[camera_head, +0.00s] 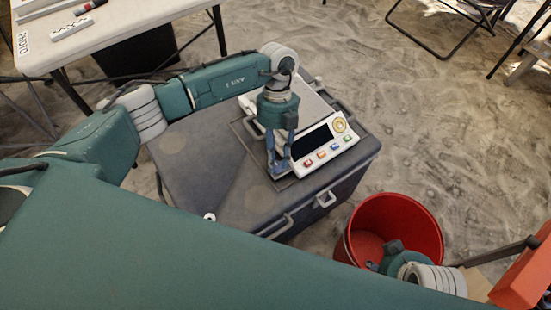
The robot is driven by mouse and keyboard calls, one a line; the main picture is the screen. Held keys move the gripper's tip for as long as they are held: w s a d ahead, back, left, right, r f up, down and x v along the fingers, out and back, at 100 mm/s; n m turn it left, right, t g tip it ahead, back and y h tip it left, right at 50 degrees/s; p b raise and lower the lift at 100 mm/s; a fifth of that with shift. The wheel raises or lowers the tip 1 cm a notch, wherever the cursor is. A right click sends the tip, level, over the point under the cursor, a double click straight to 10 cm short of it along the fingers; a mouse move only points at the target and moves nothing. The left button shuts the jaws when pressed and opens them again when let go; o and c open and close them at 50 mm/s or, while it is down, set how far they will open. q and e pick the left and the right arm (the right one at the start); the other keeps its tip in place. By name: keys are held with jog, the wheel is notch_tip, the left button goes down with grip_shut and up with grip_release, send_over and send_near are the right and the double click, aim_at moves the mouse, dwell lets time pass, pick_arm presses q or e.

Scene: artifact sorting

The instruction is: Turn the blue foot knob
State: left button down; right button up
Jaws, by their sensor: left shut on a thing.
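A white scale (325,152) with a dark screen, coloured buttons and a round yellowish dial stands on a grey case (225,180). My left gripper (279,170) points down at the scale's near left corner. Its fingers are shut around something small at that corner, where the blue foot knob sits. The fingers hide most of the knob, so its turn cannot be seen. My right gripper (374,266) is low at the right, over the red bucket (420,222). Its fingers are mostly hidden by its own wrist.
A white table (120,20) with markers stands at the upper left, with a black bin (140,52) below it. A folding chair (445,30) is at the upper right.

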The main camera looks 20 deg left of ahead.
pick_arm(q)
jog(key=shift+w+d+m+y, duration=0.15)
jog(key=shift+m+y, duration=0.25)
jog(key=shift+m, duration=0.8)
pick_arm(e)
jog(key=shift+v, duration=1.05)
pick_arm(q)
jog(key=c, duration=1.5)
grip_release()
pick_arm(e)
jog(key=shift+r, duration=0.1)
pick_arm(q)
jog(key=v, duration=1.2)
jog(key=shift+b, duration=0.3)
